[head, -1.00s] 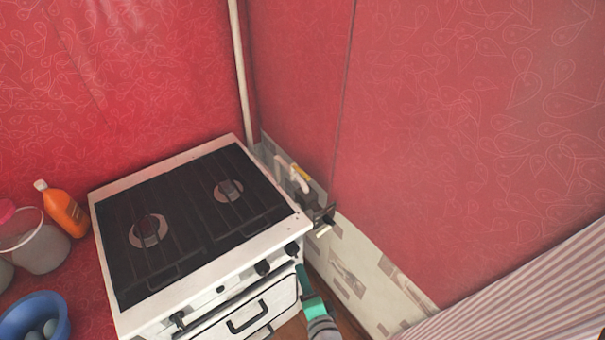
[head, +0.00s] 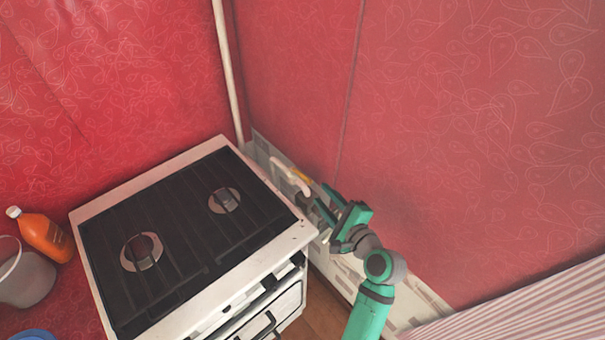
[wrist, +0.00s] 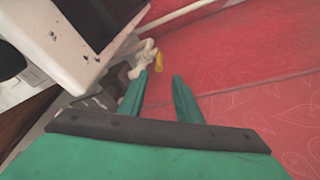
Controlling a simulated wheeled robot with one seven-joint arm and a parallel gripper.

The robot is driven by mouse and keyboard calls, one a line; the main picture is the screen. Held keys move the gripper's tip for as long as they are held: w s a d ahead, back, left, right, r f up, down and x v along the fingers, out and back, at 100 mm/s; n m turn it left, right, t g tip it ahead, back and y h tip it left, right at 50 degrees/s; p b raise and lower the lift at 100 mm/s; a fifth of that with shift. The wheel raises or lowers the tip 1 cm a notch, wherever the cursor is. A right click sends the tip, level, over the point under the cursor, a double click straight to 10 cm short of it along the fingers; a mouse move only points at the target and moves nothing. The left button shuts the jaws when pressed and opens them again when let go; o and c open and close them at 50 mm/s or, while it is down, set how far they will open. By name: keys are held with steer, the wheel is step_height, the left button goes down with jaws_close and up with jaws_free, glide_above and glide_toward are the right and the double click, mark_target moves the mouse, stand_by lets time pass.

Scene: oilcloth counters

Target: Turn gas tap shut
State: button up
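My gripper (head: 324,200) is open and empty, pointing toward the tap from the front right. Its two fingers also show in the wrist view (wrist: 160,76), apart from each other. In the head view my fingers sit close to the tap's lower right, and contact cannot be told.
The white stove (head: 185,305) with a dark grate stands left of my gripper, its corner close by. The red wall (head: 450,150) is close on the right. An orange bottle (head: 45,235) and grey bucket (head: 28,280) stand far left. A striped cloth (head: 540,300) is at lower right.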

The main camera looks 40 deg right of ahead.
mark_target(311, 184)
steer(key=x, duration=1)
steer(key=shift+w+a, duration=0.1)
steer(key=shift+a, duration=0.05)
steer(key=shift+c, duration=0.3)
jaws_close()
